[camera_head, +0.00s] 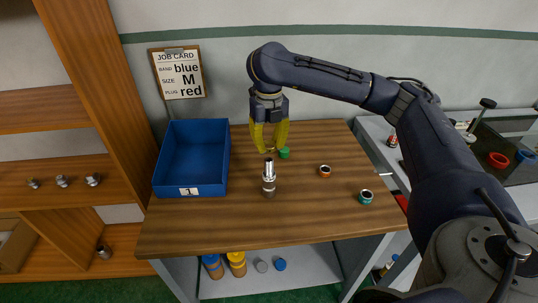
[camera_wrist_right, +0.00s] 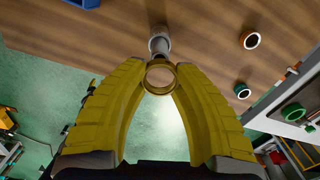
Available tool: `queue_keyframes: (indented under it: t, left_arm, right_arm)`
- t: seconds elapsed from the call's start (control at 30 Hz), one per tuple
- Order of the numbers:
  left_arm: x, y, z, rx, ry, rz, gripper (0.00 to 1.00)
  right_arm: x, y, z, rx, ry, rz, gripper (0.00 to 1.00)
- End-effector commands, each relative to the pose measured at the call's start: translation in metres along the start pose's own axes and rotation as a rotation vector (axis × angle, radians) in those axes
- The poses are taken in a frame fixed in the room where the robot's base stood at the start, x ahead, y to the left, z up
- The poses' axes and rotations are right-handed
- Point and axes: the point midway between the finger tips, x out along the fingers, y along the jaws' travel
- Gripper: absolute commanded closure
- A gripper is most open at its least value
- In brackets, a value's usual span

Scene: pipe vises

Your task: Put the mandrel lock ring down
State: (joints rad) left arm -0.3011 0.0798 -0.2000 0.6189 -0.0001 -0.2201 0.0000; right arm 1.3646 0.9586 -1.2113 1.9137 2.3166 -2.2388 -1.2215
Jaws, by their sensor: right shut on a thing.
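My right gripper (camera_head: 267,150) is above the wooden table, just behind the top of the steel mandrel post (camera_head: 269,178). In the right wrist view my right gripper (camera_wrist_right: 160,82) is shut on a brass-coloured lock ring (camera_wrist_right: 160,66), held between the fingertips with its round opening facing the camera. The mandrel (camera_wrist_right: 160,42) shows beyond the ring, apparently apart from it; the gap is hard to judge. In the head view the ring cannot be made out clearly between the yellow fingers. My left gripper is not in view.
A blue bin marked 1 (camera_head: 190,190) stands left on the table (camera_head: 230,227). A green piece (camera_head: 284,153), an orange-rimmed ring (camera_head: 325,171) and a teal ring (camera_head: 366,196) stand right of the mandrel. The table front is clear. A job card (camera_head: 181,74) hangs behind.

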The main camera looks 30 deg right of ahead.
Motion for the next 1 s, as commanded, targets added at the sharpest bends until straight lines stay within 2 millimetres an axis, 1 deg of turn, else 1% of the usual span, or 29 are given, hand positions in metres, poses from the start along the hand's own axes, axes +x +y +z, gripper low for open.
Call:
queue_keyframes:
  t: [0.2, 0.43, 0.57, 1.0]
  left_arm:
    - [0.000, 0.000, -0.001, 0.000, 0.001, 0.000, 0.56]
    - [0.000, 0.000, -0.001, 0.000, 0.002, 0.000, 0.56]
    - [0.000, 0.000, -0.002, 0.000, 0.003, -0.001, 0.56]
    - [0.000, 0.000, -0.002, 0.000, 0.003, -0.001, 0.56]
  right_arm:
    - [0.008, 0.000, 0.000, -0.001, 0.000, 0.001, 1.00]
    - [0.032, 0.000, -0.001, 0.000, 0.003, 0.002, 1.00]
    - [0.041, 0.000, -0.001, 0.000, 0.001, 0.001, 1.00]
    - [0.044, 0.000, 0.000, -0.001, 0.000, 0.001, 1.00]
